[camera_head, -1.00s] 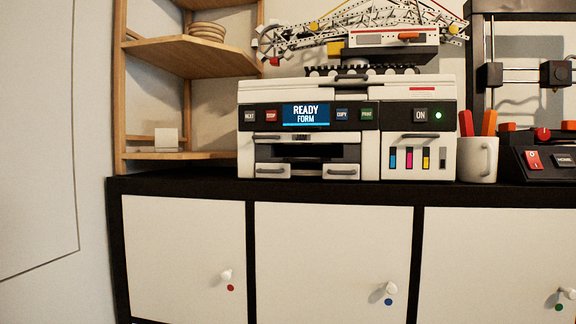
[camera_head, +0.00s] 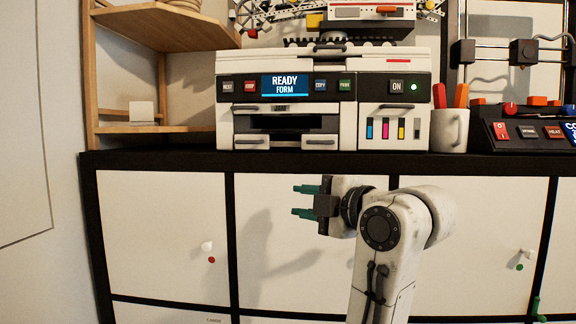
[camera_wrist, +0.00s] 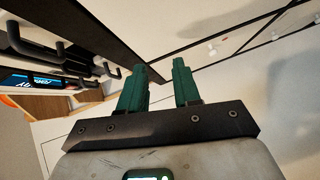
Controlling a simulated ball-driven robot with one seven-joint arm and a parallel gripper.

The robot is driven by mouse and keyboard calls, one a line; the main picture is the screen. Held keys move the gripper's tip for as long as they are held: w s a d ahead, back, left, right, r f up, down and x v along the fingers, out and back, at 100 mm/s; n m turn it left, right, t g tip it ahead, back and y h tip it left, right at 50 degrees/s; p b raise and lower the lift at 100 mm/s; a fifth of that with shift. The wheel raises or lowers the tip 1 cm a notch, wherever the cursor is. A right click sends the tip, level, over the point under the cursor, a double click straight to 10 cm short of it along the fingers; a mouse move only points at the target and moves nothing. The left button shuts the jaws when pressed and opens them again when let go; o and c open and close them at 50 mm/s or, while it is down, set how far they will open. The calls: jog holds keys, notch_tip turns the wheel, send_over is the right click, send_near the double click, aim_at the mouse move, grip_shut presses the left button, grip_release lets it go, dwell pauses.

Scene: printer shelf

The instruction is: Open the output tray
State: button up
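The white and black printer (camera_head: 373,62) stands on the cabinet top in the head view, its screen (camera_head: 285,85) reading "READY FORM". Its lower front has a dark recess with a grey handle bar (camera_head: 268,107) above it. Two white fronts with grey handles sit below, a left one (camera_head: 250,141) and a right one (camera_head: 320,141). Which part is the output tray is not labelled. My gripper (camera_head: 303,200) is below the printer, in front of the cabinet doors, green fingers pointing left, open and empty. In the wrist view its fingers (camera_wrist: 160,68) are apart; dark handles (camera_wrist: 110,69) and the screen show upside down at left.
A dark cabinet top edge (camera_head: 490,165) runs above white doors with small knobs (camera_head: 207,246). A white mug (camera_head: 449,130) and a control box (camera_head: 520,130) stand right of the printer. A wooden shelf (camera_head: 165,25) is at left. The floor is not visible.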

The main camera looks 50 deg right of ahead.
aim_at(285, 131)
jog(key=s+d+r+n+t, duration=0.15)
jog(key=s+r+n, duration=0.25)
jog(key=r, duration=0.7)
jog(key=shift+m+t+h, duration=0.3)
jog(key=shift+t, duration=0.15)
jog(key=w+p, duration=0.1)
jog(key=w, duration=0.2)
jog(key=w+r+p, duration=0.1)
jog(key=w, duration=0.3)
jog(key=w+d+p, duration=0.1)
jog(key=w, duration=0.2)
jog(key=shift+w+r, duration=0.25)
jog(key=shift+w, duration=0.15)
grip_shut()
jog(key=shift+f, duration=0.1)
